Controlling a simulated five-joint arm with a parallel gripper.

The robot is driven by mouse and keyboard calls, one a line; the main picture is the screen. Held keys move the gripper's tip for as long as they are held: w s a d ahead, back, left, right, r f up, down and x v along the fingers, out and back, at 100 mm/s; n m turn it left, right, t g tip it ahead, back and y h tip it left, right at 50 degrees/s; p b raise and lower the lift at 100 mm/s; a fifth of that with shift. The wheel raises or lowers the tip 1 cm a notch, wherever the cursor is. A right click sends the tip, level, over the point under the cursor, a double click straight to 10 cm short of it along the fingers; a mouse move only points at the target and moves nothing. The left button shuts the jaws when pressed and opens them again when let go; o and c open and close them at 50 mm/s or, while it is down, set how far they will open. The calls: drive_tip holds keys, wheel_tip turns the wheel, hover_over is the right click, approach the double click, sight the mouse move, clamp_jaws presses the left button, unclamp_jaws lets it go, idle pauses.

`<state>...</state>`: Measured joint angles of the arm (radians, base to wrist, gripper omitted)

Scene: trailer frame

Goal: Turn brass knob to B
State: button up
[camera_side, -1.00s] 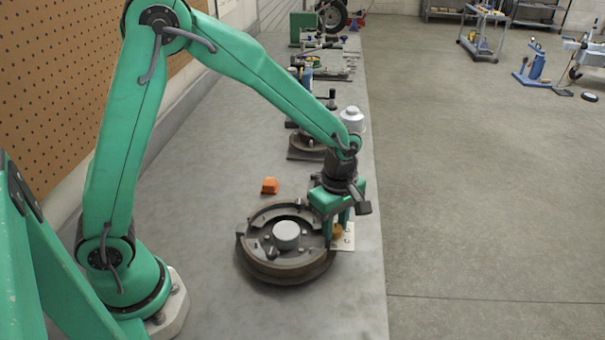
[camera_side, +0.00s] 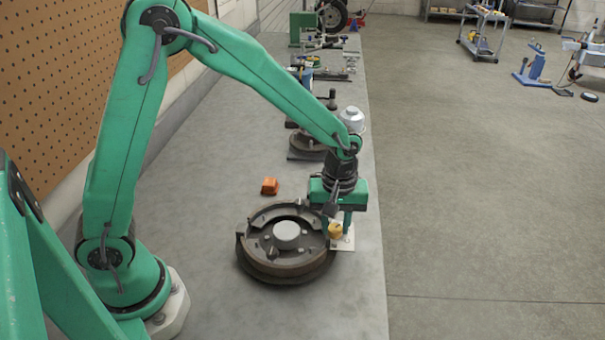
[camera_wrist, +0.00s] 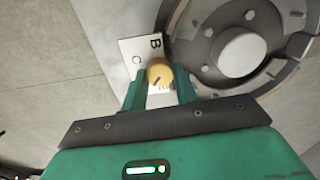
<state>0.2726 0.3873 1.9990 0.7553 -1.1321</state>
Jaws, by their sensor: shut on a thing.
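The brass knob (camera_wrist: 159,72) is a small round yellow knob with a dark line on its face, on a white plate (camera_wrist: 127,48) marked B and C. In the wrist view the line slants, its lower end toward the lower left; I cannot tell which letter it is set to. In the side view the knob (camera_side: 335,231) sits at the right of the brake drum. My gripper (camera_wrist: 160,88) is shut on the knob, one green finger on each side. It also shows in the side view (camera_side: 338,226), pointing down. Part of the plate's lettering is hidden by the knob and fingers.
The dark brake drum assembly (camera_side: 262,262) with a grey hub stands close left of the plate. An orange block (camera_side: 270,186) lies behind it. More parts and tools stand farther back on the bench (camera_side: 200,200). The bench's right edge is close.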

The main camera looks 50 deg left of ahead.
drive_tip(key=m, duration=0.4)
drive_tip(key=shift+m, duration=0.3)
drive_tip(key=m, duration=0.3)
drive_tip(key=shift+m, duration=0.3)
drive_tip(key=m, duration=0.7)
drive_tip(key=shift+d, duration=0.1)
drive_tip(key=m, duration=0.6)
drive_tip(key=shift+m, duration=0.3)
drive_tip(key=m, duration=0.5)
drive_tip(key=shift+r+m, duration=0.1)
drive_tip(key=shift+m, duration=0.3)
drive_tip(key=o, duration=1)
